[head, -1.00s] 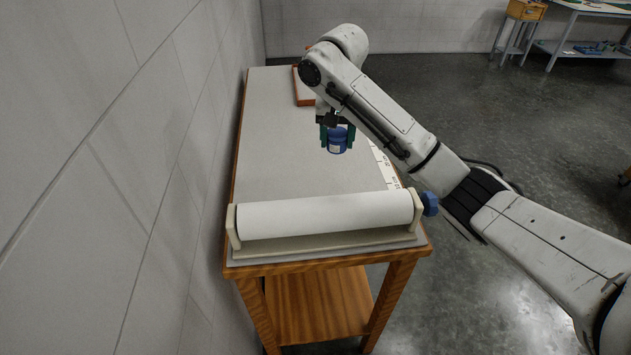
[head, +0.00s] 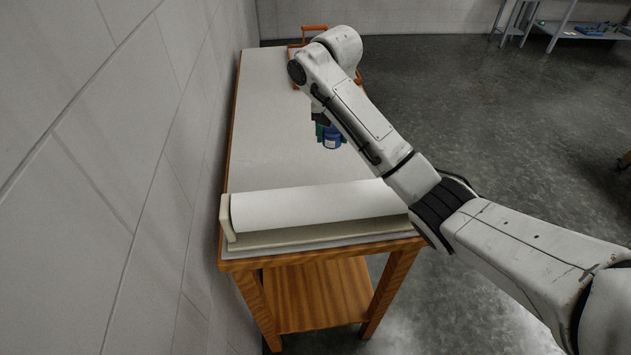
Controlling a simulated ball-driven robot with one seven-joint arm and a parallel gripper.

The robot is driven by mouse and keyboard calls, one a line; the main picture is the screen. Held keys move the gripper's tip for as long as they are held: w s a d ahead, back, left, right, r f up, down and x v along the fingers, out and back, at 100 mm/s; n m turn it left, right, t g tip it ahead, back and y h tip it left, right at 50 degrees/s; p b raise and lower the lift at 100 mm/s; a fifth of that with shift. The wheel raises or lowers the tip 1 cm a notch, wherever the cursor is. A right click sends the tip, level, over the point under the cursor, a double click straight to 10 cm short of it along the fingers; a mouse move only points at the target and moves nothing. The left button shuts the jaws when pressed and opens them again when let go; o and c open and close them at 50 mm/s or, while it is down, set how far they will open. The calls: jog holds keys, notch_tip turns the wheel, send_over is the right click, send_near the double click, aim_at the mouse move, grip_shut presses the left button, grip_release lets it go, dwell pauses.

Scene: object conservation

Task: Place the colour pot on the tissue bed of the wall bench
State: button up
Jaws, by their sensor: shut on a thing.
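The colour pot (head: 332,142) is a small blue jar with a pale label. My gripper (head: 328,130), with green fingers, is shut on it and holds it over the middle of the bench top. My arm partly hides the pot and gripper, and I cannot tell how high the pot hangs. The wall bench (head: 270,110) has a grey top with wooden edges and stands along the left wall. A white paper roll (head: 315,205) lies in a cream holder across its near end. I cannot make out a separate tissue bed.
An orange-red tray or frame with a handle (head: 312,29) is at the bench's far end, partly behind my arm. The bench top left of the pot is clear. A wooden lower shelf (head: 318,295) is below. Another table (head: 580,33) stands far right.

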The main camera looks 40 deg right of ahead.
jog(key=b, duration=0.5)
send_over(330, 176)
notch_tip(330, 176, down, 7)
jog(key=shift+s+a+f, duration=0.1)
jog(key=shift+s, duration=0.05)
jog(key=shift+f+p, duration=0.15)
jog(key=shift+p, duration=0.15)
jog(key=shift+f, duration=1.9)
jog(key=shift+f, duration=0.1)
jog(key=o, duration=1.1)
jog(key=shift+c, duration=0.2)
jog(key=r+p, duration=0.1)
jog(key=r, duration=0.2)
jog(key=r+p, duration=0.2)
jog(key=r, duration=0.2)
jog(key=r+p, duration=0.2)
jog(key=r, duration=0.2)
jog(key=shift+s+a, duration=0.4)
jog(key=shift+s+a+r+p, duration=0.1)
jog(key=shift+r+p, duration=0.5)
jog(key=shift+p, duration=0.25)
